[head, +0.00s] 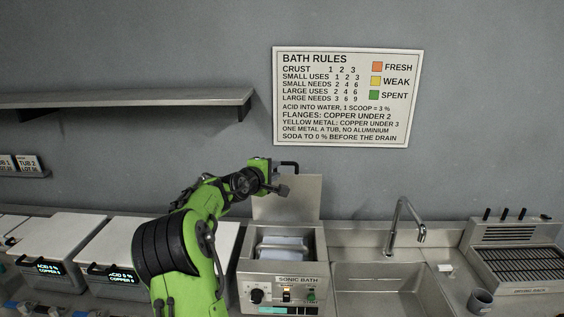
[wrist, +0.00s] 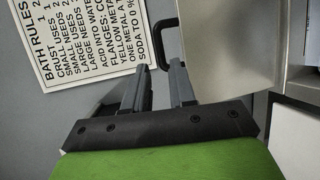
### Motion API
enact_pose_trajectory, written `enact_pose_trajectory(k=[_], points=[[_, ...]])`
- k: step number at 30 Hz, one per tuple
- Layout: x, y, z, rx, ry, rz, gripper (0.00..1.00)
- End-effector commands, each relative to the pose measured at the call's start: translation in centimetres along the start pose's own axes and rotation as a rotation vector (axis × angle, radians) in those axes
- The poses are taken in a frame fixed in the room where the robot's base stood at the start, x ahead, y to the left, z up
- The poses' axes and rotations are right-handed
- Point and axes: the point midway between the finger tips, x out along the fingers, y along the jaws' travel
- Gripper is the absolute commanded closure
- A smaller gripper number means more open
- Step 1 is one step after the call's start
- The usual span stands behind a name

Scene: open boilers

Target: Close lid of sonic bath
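The sonic bath (head: 281,281) stands on the counter in the head view, with a labelled control panel. Its grey lid (head: 300,205) stands open and upright at the back; it also fills the upper middle of the wrist view (wrist: 222,45). A black handle (head: 289,163) sits at the lid's top edge and shows in the wrist view (wrist: 160,48). My gripper (head: 279,179) is beside the lid's upper left, close to the handle. In the wrist view its two fingers (wrist: 160,70) are apart with nothing between them, and the handle appears just beyond the tips. Contact cannot be told.
A sink (head: 380,285) with a tap (head: 404,220) is right of the bath, and a drying rack (head: 515,262) and grey cup (head: 480,301) are farther right. Lidded tubs (head: 60,240) stand left. A shelf (head: 125,98) and rules sign (head: 345,97) are on the wall.

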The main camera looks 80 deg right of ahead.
Motion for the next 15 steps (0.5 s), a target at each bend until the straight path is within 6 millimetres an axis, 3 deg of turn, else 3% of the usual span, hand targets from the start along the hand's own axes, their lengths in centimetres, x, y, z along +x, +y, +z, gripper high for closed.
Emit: enact_pose_trajectory(k=[9, 15], points=[[7.7, 0.4, 0.1, 0.000, -0.001, -0.002, 0.75], [9.7, 0.2, -0.1, 0.001, 0.002, -0.003, 0.75]])
